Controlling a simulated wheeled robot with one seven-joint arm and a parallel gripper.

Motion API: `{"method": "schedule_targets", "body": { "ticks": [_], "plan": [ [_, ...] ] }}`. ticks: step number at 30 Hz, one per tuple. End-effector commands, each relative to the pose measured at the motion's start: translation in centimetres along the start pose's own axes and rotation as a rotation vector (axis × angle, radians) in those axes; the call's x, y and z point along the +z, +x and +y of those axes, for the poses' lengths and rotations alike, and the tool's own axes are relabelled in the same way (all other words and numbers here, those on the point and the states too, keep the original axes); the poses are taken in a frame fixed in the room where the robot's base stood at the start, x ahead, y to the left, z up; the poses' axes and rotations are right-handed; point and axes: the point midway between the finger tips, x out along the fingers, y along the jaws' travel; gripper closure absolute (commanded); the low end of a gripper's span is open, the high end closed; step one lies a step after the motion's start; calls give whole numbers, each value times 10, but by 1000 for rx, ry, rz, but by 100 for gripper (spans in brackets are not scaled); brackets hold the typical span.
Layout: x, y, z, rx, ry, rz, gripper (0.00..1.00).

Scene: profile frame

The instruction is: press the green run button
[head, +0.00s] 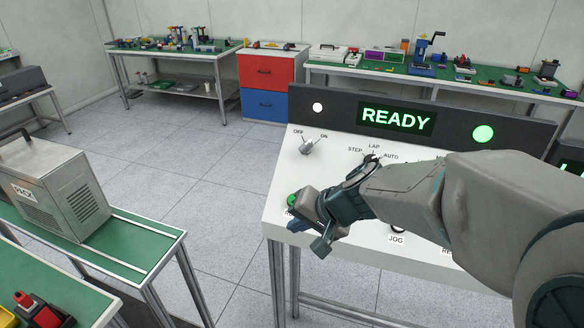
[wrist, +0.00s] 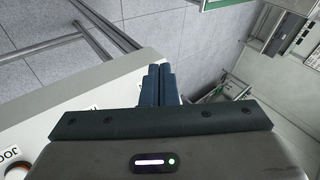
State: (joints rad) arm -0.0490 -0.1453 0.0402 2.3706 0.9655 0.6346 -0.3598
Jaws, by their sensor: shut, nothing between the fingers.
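The green run button (head: 292,199) shows at the left front of the white console panel (head: 284,170) in the head view, partly covered by my gripper. Its label is mostly hidden; only the start of it shows. My gripper (head: 298,226) is beside the button, at the panel's front left edge, with its dark blue fingers together. Whether the fingers touch the panel or button cannot be told. In the wrist view the fingers (wrist: 161,84) are shut and empty, over the panel's edge with floor beyond. The button is not seen there.
The console display (head: 396,117) reads READY, with a lit green lamp (head: 483,134) to its right. An OFF/ON knob (head: 307,147) and a STEP/LAP/AUTO selector (head: 371,159) sit behind my gripper. A JOG label (head: 396,239) lies to its right. A grey PACK box (head: 58,185) stands at left.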

Motion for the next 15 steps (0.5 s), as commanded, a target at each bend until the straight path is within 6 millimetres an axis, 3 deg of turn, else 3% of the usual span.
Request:
{"method": "schedule_targets", "body": {
  "ticks": [1, 6, 15],
  "plan": [
    [-14, 3, -14, -34, 48, 18, 100],
    [-49, 20, -36, -115, 193, 91, 100],
    [-75, 34, -43, -151, 317, 154, 100]
  ]
}}
